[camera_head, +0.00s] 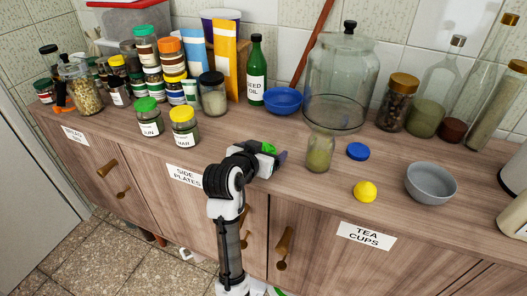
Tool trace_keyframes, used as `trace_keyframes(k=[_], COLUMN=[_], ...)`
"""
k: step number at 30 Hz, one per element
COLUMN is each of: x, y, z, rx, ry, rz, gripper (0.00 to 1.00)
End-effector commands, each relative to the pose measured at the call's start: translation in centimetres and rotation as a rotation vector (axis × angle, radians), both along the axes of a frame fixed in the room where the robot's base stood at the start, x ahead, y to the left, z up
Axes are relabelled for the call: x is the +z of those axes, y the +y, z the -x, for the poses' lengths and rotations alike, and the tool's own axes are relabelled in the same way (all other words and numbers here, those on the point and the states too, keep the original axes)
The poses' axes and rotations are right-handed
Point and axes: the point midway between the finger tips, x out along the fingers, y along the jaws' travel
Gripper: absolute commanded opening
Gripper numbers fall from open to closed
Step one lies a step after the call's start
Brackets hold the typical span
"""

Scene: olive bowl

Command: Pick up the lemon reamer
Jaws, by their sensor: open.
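A small bright yellow object (365,191) with a rounded body and a narrower top sits on the wooden counter, near its front edge. It is the only thing that looks like the lemon reamer, but it is too small to tell for certain. My gripper (281,156) is over the counter to the left of it, well apart from it, with a glass jar between them. The jaws are open and I see nothing held; the fingertips are small and partly hidden by the gripper's body.
The greenish glass jar (320,153) stands just right of my gripper. A blue lid (358,151) lies behind the yellow object, and a grey bowl (431,183) is to its right. A blue bowl (283,100), a green bottle (256,75) and a large glass jar (347,75) stand behind.

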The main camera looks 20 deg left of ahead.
Motion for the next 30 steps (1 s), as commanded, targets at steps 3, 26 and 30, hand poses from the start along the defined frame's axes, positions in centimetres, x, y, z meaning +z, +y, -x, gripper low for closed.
trace_keyframes(k=[3, 26, 30], x=[0.0, 0.5, 1.7], y=[0.0, 0.0, 0.0], z=[0.0, 0.0, 0.0], rx=[0.000, -0.001, -0.002], ry=[0.000, -0.002, -0.003], rz=[0.000, -0.002, -0.003], gripper=[0.86, 0.37, 0.37])
